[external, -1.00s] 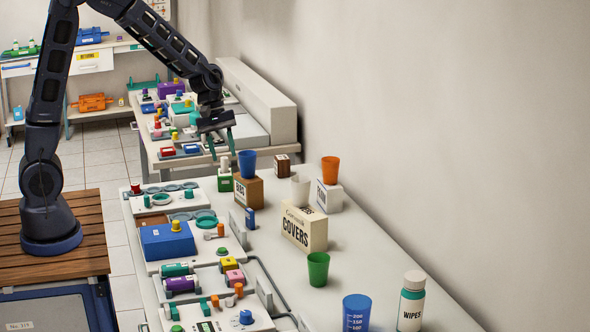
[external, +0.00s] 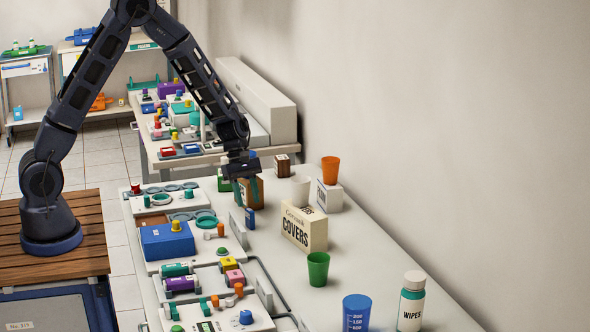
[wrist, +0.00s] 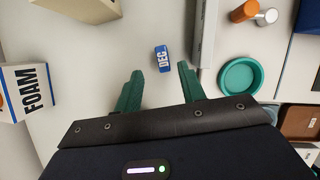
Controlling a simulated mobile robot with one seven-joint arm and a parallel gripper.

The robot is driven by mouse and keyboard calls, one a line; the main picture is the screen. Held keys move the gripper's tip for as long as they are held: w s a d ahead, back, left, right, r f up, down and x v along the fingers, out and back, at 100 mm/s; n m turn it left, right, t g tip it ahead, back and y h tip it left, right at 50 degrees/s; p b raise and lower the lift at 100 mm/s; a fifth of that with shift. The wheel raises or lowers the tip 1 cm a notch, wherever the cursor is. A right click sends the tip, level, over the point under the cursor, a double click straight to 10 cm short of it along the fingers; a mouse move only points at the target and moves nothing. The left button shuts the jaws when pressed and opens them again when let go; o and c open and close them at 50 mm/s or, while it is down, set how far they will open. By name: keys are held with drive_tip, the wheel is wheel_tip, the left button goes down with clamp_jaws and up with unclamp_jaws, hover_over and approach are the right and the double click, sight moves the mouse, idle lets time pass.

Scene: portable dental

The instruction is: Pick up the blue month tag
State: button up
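The blue month tag (wrist: 162,57) stands on the pale counter (wrist: 110,45) with white letters "DEC" on it. It also shows in the external view (external: 250,219), just below my gripper (external: 247,197). My gripper is open with two green fingers, which show in the wrist view (wrist: 159,74) on either side and short of the tag. Nothing is between the fingers. The tag lies ahead of the fingertips, roughly in line with the gap.
A FOAM box (wrist: 27,92) is at the left in the wrist view. A teal round dish (wrist: 241,91) and a grey upright rail (wrist: 204,35) are at the right. The COVERS box (external: 303,229) and green cup (external: 318,269) stand nearby on the counter.

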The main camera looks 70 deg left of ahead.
sight(249, 209)
drive_tip(key=shift+d+x, duration=0.15)
drive_tip(key=shift+x, duration=1.55)
drive_tip(key=shift+d+x, duration=0.15)
drive_tip(key=shift+x, duration=1.6)
drive_tip(key=shift+s+r, duration=0.1)
drive_tip(key=shift+s, duration=0.1)
drive_tip(key=shift+c, duration=0.2)
clamp_jaws()
